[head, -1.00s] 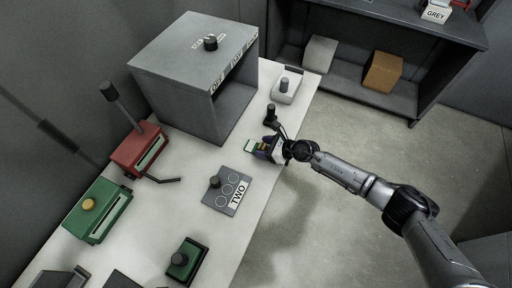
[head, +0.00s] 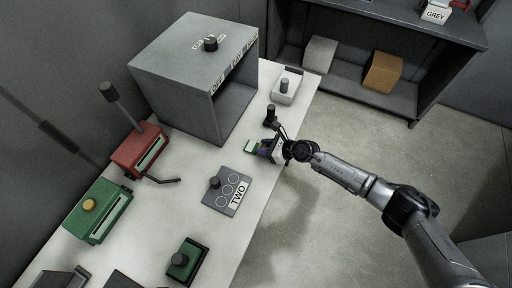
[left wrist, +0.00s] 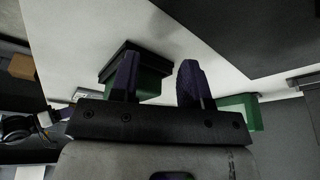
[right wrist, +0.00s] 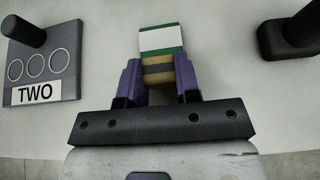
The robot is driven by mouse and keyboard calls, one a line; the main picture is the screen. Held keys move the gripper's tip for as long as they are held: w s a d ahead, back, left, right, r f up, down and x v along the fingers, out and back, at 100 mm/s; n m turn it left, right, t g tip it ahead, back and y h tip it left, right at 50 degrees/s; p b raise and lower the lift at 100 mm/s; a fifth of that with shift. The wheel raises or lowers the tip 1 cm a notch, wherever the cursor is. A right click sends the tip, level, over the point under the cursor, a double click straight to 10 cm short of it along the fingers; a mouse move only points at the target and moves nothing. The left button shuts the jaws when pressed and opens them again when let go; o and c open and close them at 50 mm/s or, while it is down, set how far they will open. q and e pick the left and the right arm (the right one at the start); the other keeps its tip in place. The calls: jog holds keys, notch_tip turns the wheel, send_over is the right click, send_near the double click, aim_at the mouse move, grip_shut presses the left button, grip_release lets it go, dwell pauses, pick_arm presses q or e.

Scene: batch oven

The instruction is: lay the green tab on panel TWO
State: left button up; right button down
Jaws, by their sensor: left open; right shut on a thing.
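The green tab (head: 252,146) has a white face with a green edge and a tan, grey-banded grip, seen in the right wrist view (right wrist: 161,40). My right gripper (head: 267,148) is shut on its grip, near the table's right edge; whether the tab touches the table is unclear. Panel TWO (head: 228,192) is a grey plate with a dark knob, three ring outlines and a TWO label. It lies apart from the tab, left of the gripper in the right wrist view (right wrist: 42,65). My left gripper (left wrist: 158,82) is open, its fingers in front of a green block.
A grey oven box (head: 190,75) stands behind the panel. A white block with a knob (head: 285,90) and a dark post (head: 270,115) are beyond the gripper. Red (head: 138,150) and green (head: 97,212) units line the left; a green knobbed block (head: 187,260) is in front.

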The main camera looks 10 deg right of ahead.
pick_arm(q)
jog(key=shift+d+r+p, duration=0.1)
jog(key=shift+r+p, duration=1.65)
jog(key=shift+r, duration=0.1)
pick_arm(e)
jog(key=shift+r, duration=1.9)
